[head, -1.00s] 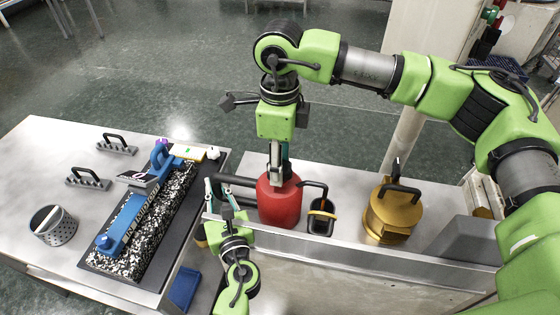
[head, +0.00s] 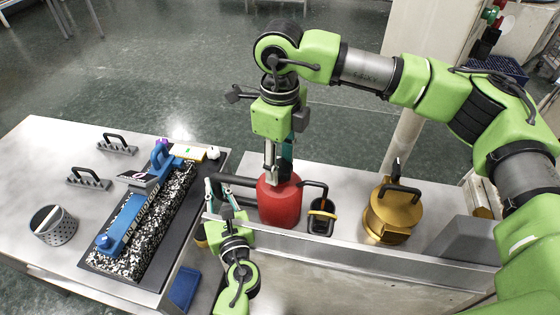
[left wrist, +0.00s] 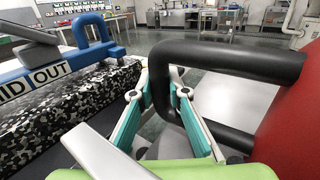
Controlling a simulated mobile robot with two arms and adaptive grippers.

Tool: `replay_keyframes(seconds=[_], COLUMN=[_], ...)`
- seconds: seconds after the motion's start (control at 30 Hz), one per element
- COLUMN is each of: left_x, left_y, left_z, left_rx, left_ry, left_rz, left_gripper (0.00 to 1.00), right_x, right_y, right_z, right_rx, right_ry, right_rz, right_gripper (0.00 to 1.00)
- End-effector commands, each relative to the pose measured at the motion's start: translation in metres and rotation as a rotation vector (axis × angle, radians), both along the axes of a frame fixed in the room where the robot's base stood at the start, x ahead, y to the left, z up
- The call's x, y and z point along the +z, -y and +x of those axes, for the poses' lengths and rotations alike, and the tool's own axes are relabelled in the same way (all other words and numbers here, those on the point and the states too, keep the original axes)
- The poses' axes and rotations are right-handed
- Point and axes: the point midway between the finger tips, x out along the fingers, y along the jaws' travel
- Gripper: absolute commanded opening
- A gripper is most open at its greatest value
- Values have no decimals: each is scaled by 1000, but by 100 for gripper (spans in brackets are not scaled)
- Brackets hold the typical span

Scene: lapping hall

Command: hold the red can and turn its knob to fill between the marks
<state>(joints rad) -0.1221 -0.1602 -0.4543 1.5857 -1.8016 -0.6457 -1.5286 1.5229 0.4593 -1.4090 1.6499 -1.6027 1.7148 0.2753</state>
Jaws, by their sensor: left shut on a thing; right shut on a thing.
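The red can (head: 280,208) stands upright at the left end of the bench and shows at the right edge of the left wrist view (left wrist: 292,125). Its black side handle (head: 238,180) points left. My left gripper (head: 217,192) is shut on this handle; in the left wrist view its teal-padded fingers (left wrist: 162,88) lie either side of the bar. My right gripper (head: 278,176) comes down from above and is shut at the can's top. The knob is hidden by its fingers. I cannot see any marks or fill level.
A black holder with a yellow band (head: 322,215) stands close right of the can, and a brass-coloured can (head: 392,212) further right. A metal ledge (head: 350,248) runs in front. Left is a table with a speckled block (head: 160,225) and blue-handled tool (head: 125,222).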

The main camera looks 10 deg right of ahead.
Motion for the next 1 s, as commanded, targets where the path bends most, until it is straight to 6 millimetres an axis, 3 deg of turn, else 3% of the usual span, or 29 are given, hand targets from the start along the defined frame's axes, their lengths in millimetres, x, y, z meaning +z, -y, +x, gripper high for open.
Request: replay_keyframes(seconds=[0.03, 0.1, 0.53, 1.0], left_x=[0, 0, 0, 0], left_y=[1, 1, 1, 1], left_z=[0, 0, 0, 0], left_rx=[-2, -2, -2, -1], left_ry=[0, 0, -1, -1], left_rz=[0, 0, -1, -1], left_gripper=[0, 0, 0, 0], right_x=[1, 1, 8, 98], right_y=[0, 0, 0, -1], right_z=[1, 1, 1, 1], right_rx=[-1, 0, 1, 0], right_ry=[4, 4, 3, 5], right_rz=[2, 2, 2, 1], right_gripper=[42, 57, 57, 57])
